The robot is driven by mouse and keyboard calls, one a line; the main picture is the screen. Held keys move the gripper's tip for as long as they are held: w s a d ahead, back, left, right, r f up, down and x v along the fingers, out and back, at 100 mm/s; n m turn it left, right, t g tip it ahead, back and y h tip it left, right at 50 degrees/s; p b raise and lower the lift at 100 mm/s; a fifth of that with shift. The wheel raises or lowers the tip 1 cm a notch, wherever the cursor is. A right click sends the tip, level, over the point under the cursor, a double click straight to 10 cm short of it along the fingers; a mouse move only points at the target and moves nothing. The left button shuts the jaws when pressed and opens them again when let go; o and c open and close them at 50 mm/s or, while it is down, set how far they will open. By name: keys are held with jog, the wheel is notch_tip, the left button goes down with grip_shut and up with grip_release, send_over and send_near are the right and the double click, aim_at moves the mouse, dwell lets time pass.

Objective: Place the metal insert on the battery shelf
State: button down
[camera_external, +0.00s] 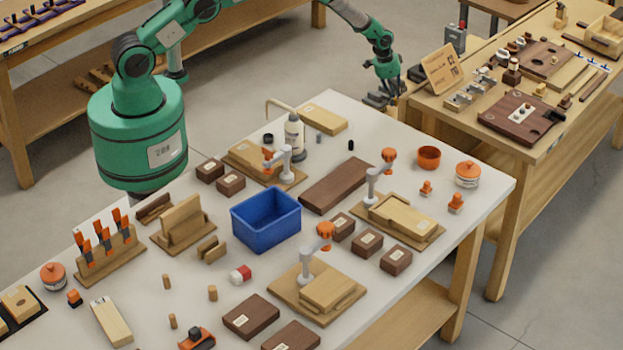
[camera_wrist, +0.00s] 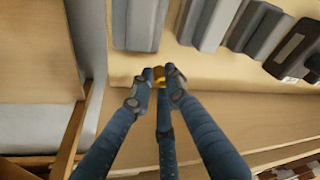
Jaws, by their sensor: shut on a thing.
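The metal insert (camera_wrist: 160,72) is a small brass-yellow piece in the wrist view. My gripper (camera_wrist: 159,85) is shut on it, with the dark blue fingertips gathered around it. Much of the insert is hidden by the fingers. A pale wooden shelf surface (camera_wrist: 150,93) shows behind and around the fingertips; I cannot tell whether the insert touches it. In the external view my gripper (camera_external: 386,98) is at the left end of the right-hand bench, beyond the white table, and the insert cannot be made out.
Several grey blocks (camera_wrist: 207,22) line the top of the wrist view, with a dark cased block (camera_wrist: 293,52) at right. A wooden upright (camera_wrist: 72,135) stands at left. In the external view a tilted wooden sign (camera_external: 440,70) stands close to my gripper.

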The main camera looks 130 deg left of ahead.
jog(key=shift+f, duration=1.5)
jog(key=shift+f+b, duration=0.1)
jog(key=shift+b, duration=0.2)
jog(key=c, duration=1.7)
grip_release()
jog(key=shift+p+v, duration=1.4)
jog(key=shift+v, duration=4.75)
jog(key=shift+w, duration=0.1)
